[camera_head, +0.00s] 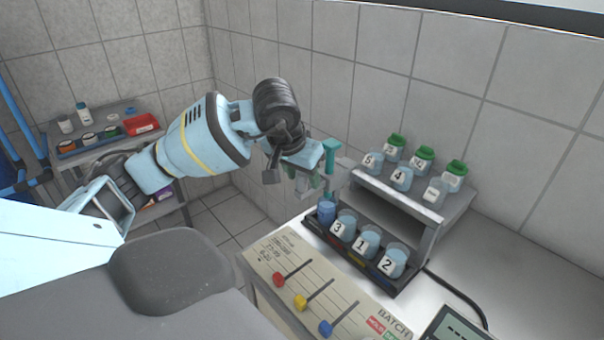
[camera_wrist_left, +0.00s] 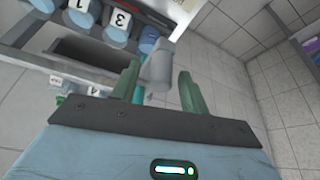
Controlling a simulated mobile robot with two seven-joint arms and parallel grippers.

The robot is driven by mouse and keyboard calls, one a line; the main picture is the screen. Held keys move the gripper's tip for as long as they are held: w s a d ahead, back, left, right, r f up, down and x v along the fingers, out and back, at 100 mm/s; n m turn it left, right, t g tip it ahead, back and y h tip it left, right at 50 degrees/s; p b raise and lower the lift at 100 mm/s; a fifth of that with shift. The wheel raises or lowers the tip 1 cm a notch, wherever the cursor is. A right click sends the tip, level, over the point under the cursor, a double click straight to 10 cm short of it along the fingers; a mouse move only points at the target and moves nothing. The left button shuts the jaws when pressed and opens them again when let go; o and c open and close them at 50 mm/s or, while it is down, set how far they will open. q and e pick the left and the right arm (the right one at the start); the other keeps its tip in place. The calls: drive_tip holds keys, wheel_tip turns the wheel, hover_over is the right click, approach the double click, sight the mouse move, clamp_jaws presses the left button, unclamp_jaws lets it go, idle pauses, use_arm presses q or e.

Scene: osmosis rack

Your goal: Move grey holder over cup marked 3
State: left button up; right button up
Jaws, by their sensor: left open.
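The grey holder (camera_head: 341,171) is at the left end of the rack's upper level, above the front row. In the left wrist view the grey holder (camera_wrist_left: 158,62) shows between and beyond my fingers. The cup marked 3 (camera_head: 344,226) stands in the lower front row, beside an unmarked blue cup (camera_head: 326,213); it also shows at the top of the left wrist view (camera_wrist_left: 119,24). My left gripper (camera_head: 312,180) is open at the holder, its green fingers (camera_wrist_left: 157,88) apart. I cannot tell whether they touch it. My right gripper is out of view.
Cups marked 1 (camera_head: 367,242) and 2 (camera_head: 393,261) stand right of cup 3. Several cups and green-lidded bottles (camera_head: 422,158) fill the upper shelf. A panel with red, yellow and blue levers (camera_head: 300,302) lies in front. A side shelf (camera_head: 98,150) stands far left.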

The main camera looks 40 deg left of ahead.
use_arm(q)
clamp_jaws()
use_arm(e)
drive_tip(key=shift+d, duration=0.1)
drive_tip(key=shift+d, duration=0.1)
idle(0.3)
